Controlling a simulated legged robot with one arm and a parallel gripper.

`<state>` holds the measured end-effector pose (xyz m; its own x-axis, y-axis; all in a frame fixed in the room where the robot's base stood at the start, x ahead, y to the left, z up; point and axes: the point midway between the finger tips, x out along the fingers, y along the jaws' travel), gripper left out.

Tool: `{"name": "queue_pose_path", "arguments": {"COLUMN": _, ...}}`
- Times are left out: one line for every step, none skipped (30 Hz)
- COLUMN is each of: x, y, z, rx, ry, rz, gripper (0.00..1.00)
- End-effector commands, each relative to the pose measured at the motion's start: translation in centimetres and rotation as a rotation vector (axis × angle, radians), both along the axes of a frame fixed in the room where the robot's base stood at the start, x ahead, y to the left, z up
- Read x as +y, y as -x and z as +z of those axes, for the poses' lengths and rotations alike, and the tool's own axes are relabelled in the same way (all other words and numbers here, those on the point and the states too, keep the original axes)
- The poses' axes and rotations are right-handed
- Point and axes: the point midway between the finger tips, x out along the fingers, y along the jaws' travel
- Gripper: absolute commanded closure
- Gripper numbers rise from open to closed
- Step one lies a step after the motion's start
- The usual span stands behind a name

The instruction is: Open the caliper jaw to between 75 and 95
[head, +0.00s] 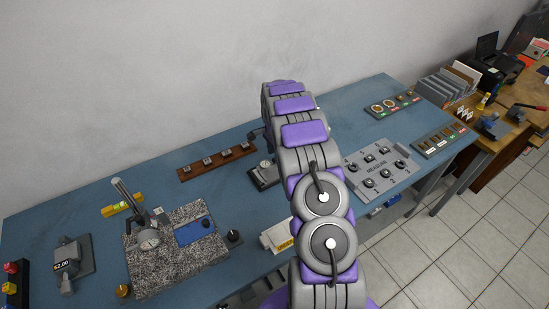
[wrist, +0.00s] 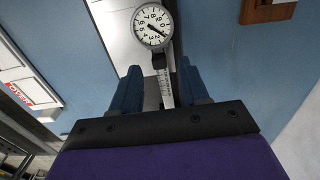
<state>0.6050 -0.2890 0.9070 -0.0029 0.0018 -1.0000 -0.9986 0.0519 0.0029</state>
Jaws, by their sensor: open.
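The caliper has a round white dial (wrist: 153,26) with a dark needle, and a narrow graduated scale (wrist: 166,88) runs below it, in the wrist view. The needle points to the lower right; the picture is tilted and too small for a sure reading. In the head view a small dark unit with a round dial (head: 266,165), apparently the same caliper, sits on the blue bench beside my arm. My gripper (wrist: 158,75) is open, its two blue fingers on either side of the scale and a dark piece under the dial. I cannot tell whether they touch it. My arm hides part of the bench.
The blue bench (head: 345,108) carries a wooden rail with several knobs (head: 217,161), a grey MEASURE panel (head: 376,167), and a granite plate (head: 185,262) with a dial stand. A white box with a yellow label (head: 278,236) lies near the front edge.

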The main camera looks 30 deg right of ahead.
Motion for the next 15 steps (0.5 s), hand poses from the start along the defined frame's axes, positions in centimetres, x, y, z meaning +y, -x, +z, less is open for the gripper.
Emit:
{"name": "queue_pose_path", "arguments": {"x": 0.0, "y": 0.1, "z": -0.8, "rx": 0.002, "ry": -0.001, "rz": -0.001, "gripper": 0.55}}
{"name": "queue_pose_path", "arguments": {"x": 0.0, "y": 0.1, "z": -1.1, "rx": 0.002, "ry": -0.001, "rz": -0.001, "gripper": 0.55}}
{"name": "queue_pose_path", "arguments": {"x": 0.0, "y": 0.1, "z": -1.5, "rx": 0.001, "ry": 0.0, "rz": -0.001, "gripper": 0.55}}
{"name": "queue_pose_path", "arguments": {"x": 0.0, "y": 0.1, "z": -1.7, "rx": 0.001, "ry": 0.0, "rz": -0.001, "gripper": 0.55}}
{"name": "queue_pose_path", "arguments": {"x": 0.0, "y": 0.0, "z": -1.9, "rx": 0.0, "ry": 0.0, "rz": -0.001, "gripper": 0.55}}
{"name": "queue_pose_path", "arguments": {"x": -0.1, "y": 0.0, "z": -2.0, "rx": -0.001, "ry": 0.0, "rz": -0.001, "gripper": 0.55}}
{"name": "queue_pose_path", "arguments": {"x": 0.0, "y": 0.0, "z": -2.2, "rx": -0.001, "ry": 0.001, "rz": -0.001, "gripper": 0.55}}
{"name": "queue_pose_path", "arguments": {"x": 0.0, "y": 0.0, "z": -2.2, "rx": -0.002, "ry": 0.001, "rz": -0.001, "gripper": 0.55}}
{"name": "queue_pose_path", "arguments": {"x": 0.0, "y": 0.0, "z": -2.3, "rx": -0.002, "ry": 0.001, "rz": -0.001, "gripper": 0.55}}
{"name": "queue_pose_path", "arguments": {"x": 0.0, "y": 0.0, "z": -2.3, "rx": -0.002, "ry": 0.001, "rz": -0.001, "gripper": 0.55}}
{"name": "queue_pose_path", "arguments": {"x": 0.0, "y": 0.0, "z": -2.3, "rx": -0.002, "ry": 0.001, "rz": -0.001, "gripper": 0.55}}
{"name": "queue_pose_path", "arguments": {"x": 0.0, "y": 0.0, "z": -2.3, "rx": -0.003, "ry": 0.001, "rz": -0.001, "gripper": 0.55}}
{"name": "queue_pose_path", "arguments": {"x": 0.0, "y": 0.0, "z": -2.3, "rx": -0.003, "ry": 0.001, "rz": -0.001, "gripper": 0.55}}
{"name": "queue_pose_path", "arguments": {"x": 0.0, "y": 0.0, "z": -2.3, "rx": -0.002, "ry": 0.001, "rz": -0.001, "gripper": 0.55}}
{"name": "queue_pose_path", "arguments": {"x": 0.0, "y": 0.0, "z": -2.3, "rx": -0.002, "ry": 0.001, "rz": -0.001, "gripper": 0.55}}
